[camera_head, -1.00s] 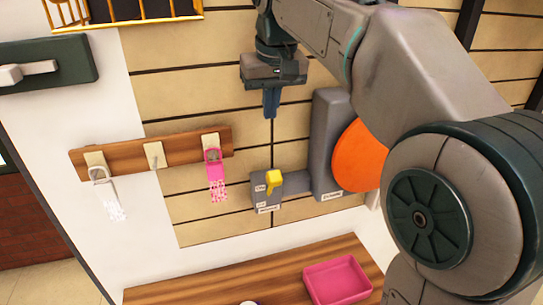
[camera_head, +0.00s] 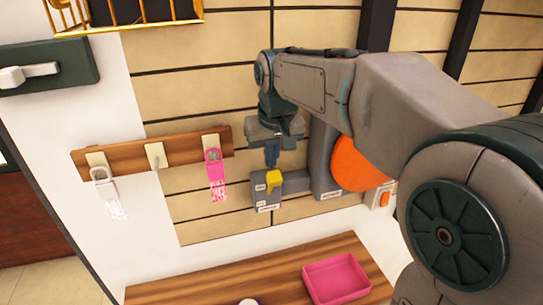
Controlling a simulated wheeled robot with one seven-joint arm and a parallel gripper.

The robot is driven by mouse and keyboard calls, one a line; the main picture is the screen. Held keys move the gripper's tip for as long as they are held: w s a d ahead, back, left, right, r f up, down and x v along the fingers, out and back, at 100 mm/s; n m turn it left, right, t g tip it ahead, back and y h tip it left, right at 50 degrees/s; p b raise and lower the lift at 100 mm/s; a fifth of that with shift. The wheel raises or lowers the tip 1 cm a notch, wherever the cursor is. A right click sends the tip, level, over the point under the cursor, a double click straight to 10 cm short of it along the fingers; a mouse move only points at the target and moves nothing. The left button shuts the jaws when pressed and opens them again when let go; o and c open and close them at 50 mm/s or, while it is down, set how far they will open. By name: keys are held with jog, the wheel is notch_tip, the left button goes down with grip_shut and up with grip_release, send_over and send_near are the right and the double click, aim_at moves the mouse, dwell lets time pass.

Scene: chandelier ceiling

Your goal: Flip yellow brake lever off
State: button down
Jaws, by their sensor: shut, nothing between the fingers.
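The yellow brake lever (camera_head: 274,179) sits on a small grey box (camera_head: 266,194) on the tiled wall, joined to a larger grey housing (camera_head: 322,160) with an orange disc (camera_head: 358,163). My gripper (camera_head: 271,163) is shut and empty, pointing down. In the picture its fingertips are just above the lever; I cannot tell whether they touch it. The lever's top edge is close to the fingertips, and its whole yellow part shows.
Below, a wooden table (camera_head: 220,278) bears a pink tray (camera_head: 336,280). An orange-and-white switch (camera_head: 382,195) is right of the disc.

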jog(key=shift+s+f, duration=0.15)
jog(key=shift+s, duration=0.1)
jog(key=shift+d+f, duration=0.1)
jog(key=shift+f, duration=0.05)
